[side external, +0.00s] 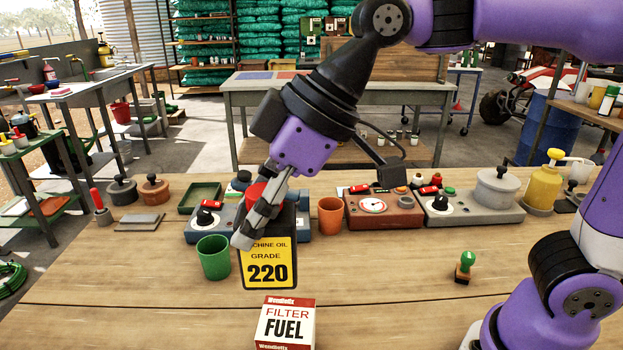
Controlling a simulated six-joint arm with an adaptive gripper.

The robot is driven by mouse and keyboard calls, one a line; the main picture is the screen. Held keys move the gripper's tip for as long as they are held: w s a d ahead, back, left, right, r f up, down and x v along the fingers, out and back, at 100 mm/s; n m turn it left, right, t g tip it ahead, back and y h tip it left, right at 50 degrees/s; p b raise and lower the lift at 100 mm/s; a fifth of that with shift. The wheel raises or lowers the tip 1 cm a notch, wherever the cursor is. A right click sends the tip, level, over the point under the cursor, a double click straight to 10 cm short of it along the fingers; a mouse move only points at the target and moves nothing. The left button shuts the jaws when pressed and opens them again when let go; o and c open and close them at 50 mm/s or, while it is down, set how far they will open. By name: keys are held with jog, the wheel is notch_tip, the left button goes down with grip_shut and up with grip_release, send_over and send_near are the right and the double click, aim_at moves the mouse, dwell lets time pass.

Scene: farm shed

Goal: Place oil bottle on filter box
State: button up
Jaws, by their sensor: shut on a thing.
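The oil bottle (267,264) is black with a yellow "Machine Oil Grade 220" label and a red cap. It is upright near the middle of the wooden table. My gripper (252,222) reaches down from above and is shut on the oil bottle near its top; the fingers cover part of the cap and upper body. The filter box (285,324), white and red with "Filter Fuel" on it, stands at the front edge of the picture, just below the bottle in view. Whether the bottle's base is clear of the table cannot be told.
A green cup (213,257) stands close left of the bottle, and an orange cup (331,216) to its right. Control boxes (384,210) line the back. A green-topped stamp (465,267) stands at the right. The table (120,285) is clear at front left.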

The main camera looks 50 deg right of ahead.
aim_at(274, 261)
jog(key=f, duration=0.5)
jog(key=d+f, duration=0.1)
jog(key=f, duration=0.1)
jog(key=shift+s+f, duration=0.2)
jog(key=shift+s, duration=0.15)
jog(key=shift+f, duration=0.1)
jog(key=o, duration=1.3)
jog(key=shift+f, duration=0.1)
jog(key=shift+d+r, duration=0.1)
jog(key=shift+r, duration=0.2)
jog(key=v, duration=1.1)
jog(key=d+f+m+h, duration=0.1)
jog(key=d+f+m, duration=0.2)
jog(key=d, duration=0.1)
jog(key=s+d+f+m+h, duration=0.1)
jog(key=d+f+m+h, duration=0.1)
jog(key=d, duration=0.3)
jog(key=d+f+m+t+h, duration=0.1)
jog(key=d+f+m+h, duration=0.1)
jog(key=d+f+m, duration=0.1)
jog(key=shift+s+d+f+m, duration=0.2)
jog(key=shift+d+m, duration=0.15)
jog(key=shift+m, duration=0.05)
jog(key=shift+s+d+f+m, duration=0.15)
jog(key=shift+d+f+m, duration=0.05)
jog(key=shift+d+m, duration=0.2)
